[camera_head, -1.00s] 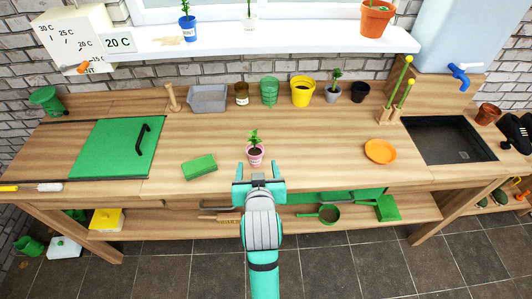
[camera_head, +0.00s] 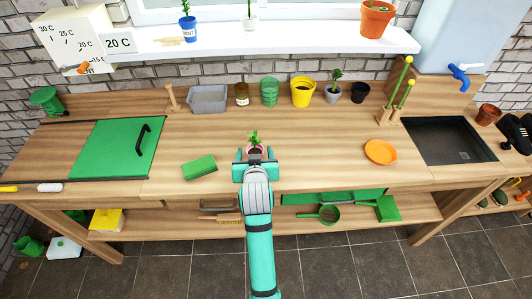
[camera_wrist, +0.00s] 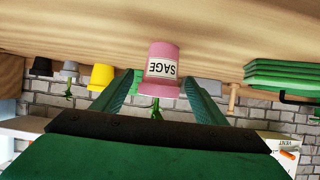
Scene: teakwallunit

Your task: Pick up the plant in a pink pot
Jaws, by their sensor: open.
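The plant in a pink pot (camera_head: 254,141) stands upright on the wooden counter near its front middle, with green leaves above the rim. In the wrist view, which is upside down, the pink pot (camera_wrist: 162,66) shows a white label reading SAGE. My gripper (camera_head: 255,166) is open, with one finger to each side of the pot's lower part in the head view. In the wrist view the open fingers of my gripper (camera_wrist: 160,90) flank the pot, with gaps showing beside it. The gripper hides part of the pot in the head view.
A green block (camera_head: 199,167) lies just left of the pot. An orange saucer (camera_head: 380,152) lies to the right. Several pots, including a yellow one (camera_head: 303,93), line the counter's back. The counter around the pink pot is otherwise clear.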

